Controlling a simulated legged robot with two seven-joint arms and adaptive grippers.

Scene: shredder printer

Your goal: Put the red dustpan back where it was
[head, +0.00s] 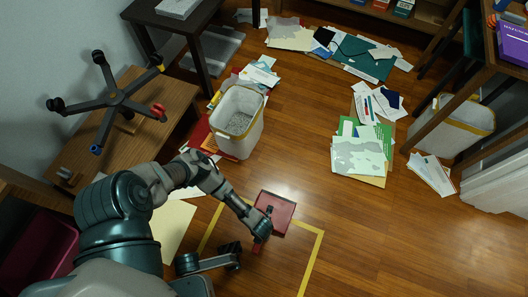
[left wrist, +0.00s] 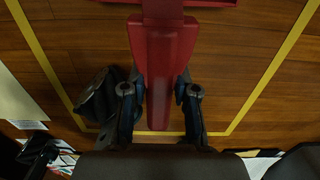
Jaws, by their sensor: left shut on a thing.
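The red dustpan (head: 275,211) is low over the floor in the head view, its flat pan toward the upper right and its handle toward the lower left. My left gripper (head: 262,236) is shut on the handle. In the left wrist view the red handle (left wrist: 162,65) runs between the two fingers of the left gripper (left wrist: 161,92), with the pan's edge at the top. Yellow tape (head: 319,250) marks an outline on the floor, and the dustpan is within or over it. I cannot tell whether it touches the floor.
A white bin (head: 238,122) stands beyond the dustpan. Papers and folders (head: 360,155) lie on the right, and a pale sheet (head: 174,228) lies left of the tape. An overturned chair base (head: 115,98) is at upper left. The wooden floor right of the tape is clear.

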